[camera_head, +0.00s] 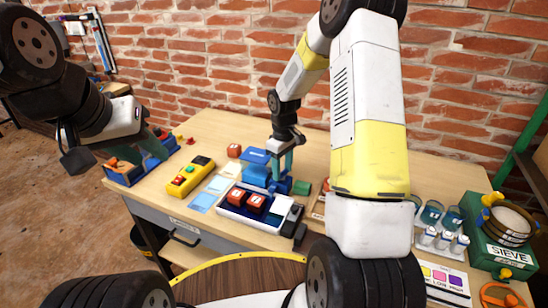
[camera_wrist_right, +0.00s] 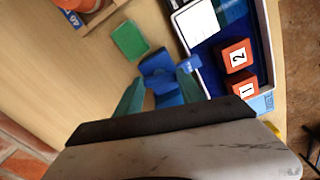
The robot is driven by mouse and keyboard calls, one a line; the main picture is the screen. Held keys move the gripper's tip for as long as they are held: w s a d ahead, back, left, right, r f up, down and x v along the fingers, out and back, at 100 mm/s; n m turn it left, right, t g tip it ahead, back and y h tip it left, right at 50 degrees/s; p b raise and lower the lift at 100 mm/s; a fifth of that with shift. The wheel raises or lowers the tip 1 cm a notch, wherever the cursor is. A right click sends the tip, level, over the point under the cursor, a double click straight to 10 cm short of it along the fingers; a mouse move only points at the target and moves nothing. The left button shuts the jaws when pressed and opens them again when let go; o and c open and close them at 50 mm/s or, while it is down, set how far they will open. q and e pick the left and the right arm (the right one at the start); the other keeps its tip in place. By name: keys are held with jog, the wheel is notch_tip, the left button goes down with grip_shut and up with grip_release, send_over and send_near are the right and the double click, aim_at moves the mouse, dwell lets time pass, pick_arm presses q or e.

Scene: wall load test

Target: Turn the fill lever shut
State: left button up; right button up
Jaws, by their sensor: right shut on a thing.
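A blue lever fixture (camera_head: 258,176) stands on the table behind a dark blue tray (camera_head: 250,222). My right gripper (camera_head: 281,172) reaches down onto it from above. In the right wrist view its two teal fingers (camera_wrist_right: 160,92) close around a blue lever part (camera_wrist_right: 160,68), which sits between them. The fingers and palm hide the lower part of the fixture, and the lever's exact angle cannot be told. My left gripper (camera_head: 138,158) is open, over a blue bin (camera_head: 130,178) at the table's left end, away from the fixture.
The tray holds red numbered blocks (camera_head: 246,199) and a white block. A green block (camera_head: 301,187) lies close to the fixture. A yellow button box (camera_head: 191,176) is at left. Jars (camera_head: 432,213) and a green sieve box (camera_head: 497,245) stand at right. A brick wall bounds the table's back.

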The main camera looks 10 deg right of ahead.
jog(key=m, duration=1)
jog(key=shift+m, duration=2.2)
jog(key=o, duration=1.4)
jog(key=shift+c, duration=0.2)
